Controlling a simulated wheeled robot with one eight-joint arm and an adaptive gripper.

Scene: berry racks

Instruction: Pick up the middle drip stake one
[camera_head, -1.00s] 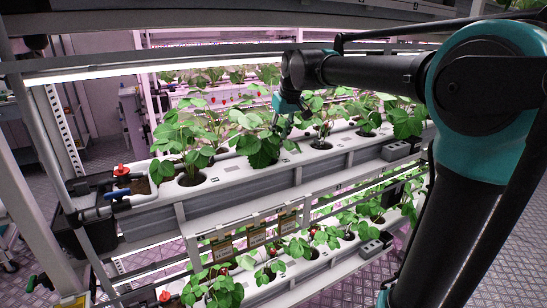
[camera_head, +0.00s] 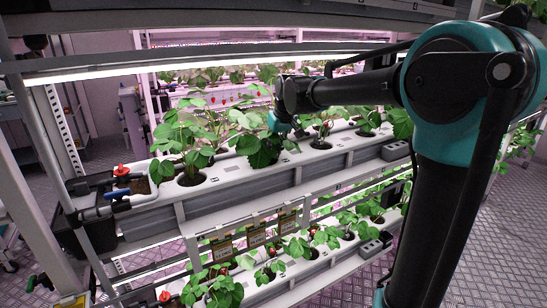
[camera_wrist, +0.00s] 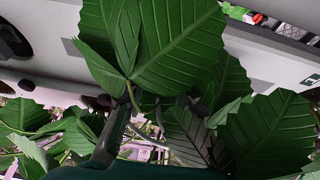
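No drip stake can be made out in either view; leaves cover the spot in front of my gripper. In the head view my gripper (camera_head: 278,124) is lowered among the strawberry plants (camera_head: 262,148) of the upper trough, its fingertips hidden by foliage. In the wrist view a dark finger (camera_wrist: 112,138) shows at lower left, with large green leaves (camera_wrist: 180,45) across the front and thin stems beyond it. The other finger is not clear, so I cannot tell how wide the gripper is or whether it holds anything.
The white upper trough (camera_head: 235,172) has several plants in round holes. A red-handled valve (camera_head: 122,170) and blue fitting sit at its left end. A lower trough (camera_head: 300,268) with plants runs below. A light bar (camera_head: 200,62) and shelf hang above my arm.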

